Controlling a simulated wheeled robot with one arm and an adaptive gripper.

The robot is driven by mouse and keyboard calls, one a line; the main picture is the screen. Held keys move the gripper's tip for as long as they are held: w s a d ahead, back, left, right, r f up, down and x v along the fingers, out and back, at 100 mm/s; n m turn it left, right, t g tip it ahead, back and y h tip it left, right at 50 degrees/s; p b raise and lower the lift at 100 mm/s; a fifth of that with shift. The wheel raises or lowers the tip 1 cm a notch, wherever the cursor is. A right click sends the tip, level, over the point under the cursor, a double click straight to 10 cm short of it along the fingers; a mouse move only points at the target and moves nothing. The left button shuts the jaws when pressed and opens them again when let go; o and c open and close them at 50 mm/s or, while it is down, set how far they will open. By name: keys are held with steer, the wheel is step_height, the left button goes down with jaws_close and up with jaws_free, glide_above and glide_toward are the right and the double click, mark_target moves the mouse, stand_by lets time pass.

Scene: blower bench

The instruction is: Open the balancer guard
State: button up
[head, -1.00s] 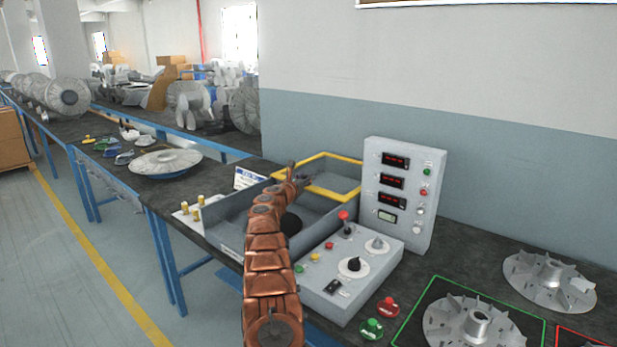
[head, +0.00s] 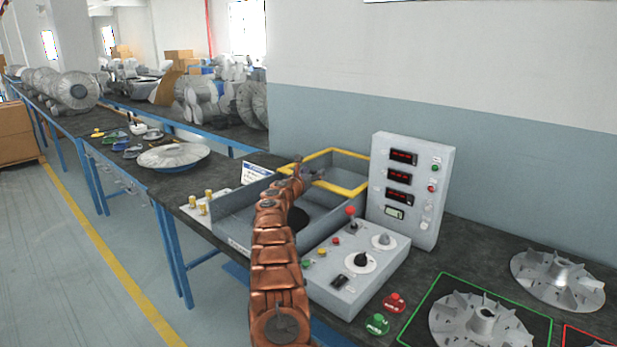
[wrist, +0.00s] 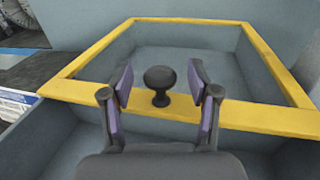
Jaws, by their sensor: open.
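The balancer guard is a yellow-edged frame (head: 341,187) at the back of the grey balancer box (head: 232,215). It also shows in the wrist view (wrist: 80,93), with its yellow front bar running across the picture. A black round knob (wrist: 160,78) stands on that front bar. My gripper (wrist: 160,85) is open, with one finger on each side of the knob and a gap on both sides. In the head view my gripper (head: 308,172) is at the guard's front edge, and my arm hides part of the box and the knob.
A grey control panel (head: 365,262) with a red-topped lever and knobs lies right of the box. An upright display unit (head: 409,190) stands behind it. Brass weights (head: 200,203) sit at the left. Bladed impellers (head: 482,322) lie at the right.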

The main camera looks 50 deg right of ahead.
steer(key=shift+w+a, duration=0.1)
steer(key=shift+a, duration=0.05)
steer(key=shift+a+r, duration=0.2)
steer(key=shift+a, duration=0.45)
steer(key=shift+s+a+f, duration=0.25)
steer(key=shift+s+a, duration=0.2)
steer(key=shift+a, duration=0.35)
steer(key=v, duration=0.8)
steer(key=shift+a, duration=0.25)
steer(key=shift+s+r, duration=0.1)
steer(key=shift+s, duration=0.05)
